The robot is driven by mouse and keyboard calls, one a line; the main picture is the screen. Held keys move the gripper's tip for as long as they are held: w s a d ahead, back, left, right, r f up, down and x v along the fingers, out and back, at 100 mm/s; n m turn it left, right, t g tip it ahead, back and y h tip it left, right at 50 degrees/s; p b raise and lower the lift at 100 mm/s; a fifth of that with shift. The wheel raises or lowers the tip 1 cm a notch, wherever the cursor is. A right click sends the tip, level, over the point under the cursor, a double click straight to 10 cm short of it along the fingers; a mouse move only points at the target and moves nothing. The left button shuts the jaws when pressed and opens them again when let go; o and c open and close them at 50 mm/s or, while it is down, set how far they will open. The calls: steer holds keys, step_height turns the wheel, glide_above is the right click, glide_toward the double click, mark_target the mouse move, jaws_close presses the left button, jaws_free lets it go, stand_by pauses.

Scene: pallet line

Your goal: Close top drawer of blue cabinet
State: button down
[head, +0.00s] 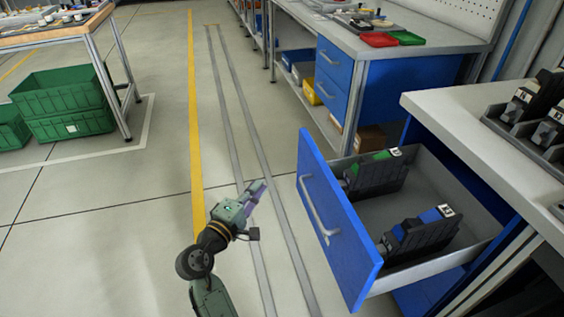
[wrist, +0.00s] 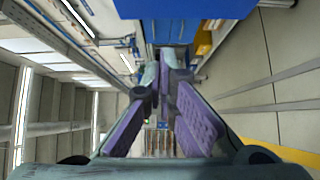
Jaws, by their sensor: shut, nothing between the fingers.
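The top drawer (head: 338,238) of the near blue cabinet (head: 428,290) stands pulled far out, its blue front facing left with a grey bar handle (head: 319,211). Inside it, two dark holders stand apart, one with a green part (head: 376,171) and one with a blue part (head: 424,232). My gripper (head: 262,187) is shut and empty, to the left of the drawer front and apart from it. The purple finger pads also show in the wrist view (wrist: 166,72). A blue surface (wrist: 195,8) fills the top of that view; I cannot tell which part it is.
A second blue cabinet (head: 385,95) with shut drawers stands behind, under a bench with red and green trays (head: 380,39). A grey worktop (head: 480,140) with black fixtures covers the near cabinet. Green crates (head: 66,105) sit far left. The floor left of the drawer is clear.

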steer(key=p, duration=0.3)
glide_toward(300, 154)
steer(key=w, duration=0.4)
steer(key=shift+w+d+f+p, duration=0.15)
steer(key=shift+d+p, duration=0.2)
steer(key=shift+d, duration=0.55)
